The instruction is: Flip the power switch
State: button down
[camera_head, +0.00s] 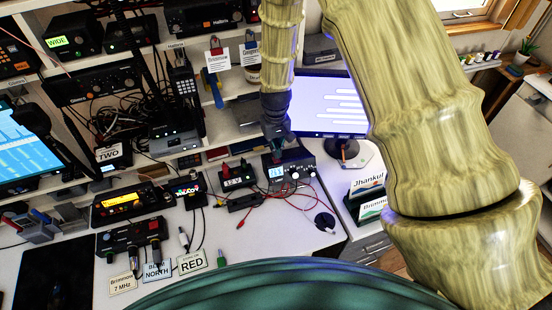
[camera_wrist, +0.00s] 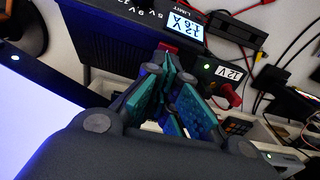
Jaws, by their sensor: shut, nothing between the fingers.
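The box shows there as a dark unit (camera_wrist: 110,45) with a lit display (camera_wrist: 187,22) reading about 12 V and 1.6 A. A small red part (camera_wrist: 168,47), possibly the power switch, sits just beyond the fingertips. Whether they touch it, and how it is set, I cannot tell.
A smaller box (camera_head: 237,178) with a green light stands left of the power supply. Red and black leads (camera_head: 262,204) lie on the desk in front. A monitor (camera_head: 330,102) is behind; radios (camera_head: 132,204) fill the left.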

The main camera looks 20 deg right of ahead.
jog(key=shift+f+b, duration=0.4)
jog(key=shift+f, duration=0.5)
dwell(0.7)
jog(key=shift+r, duration=0.1)
notch_tip(320, 180, up, 7)
jog(key=p, duration=0.4)
jog(key=shift+p, duration=0.35)
dwell(0.3)
dwell(0.4)
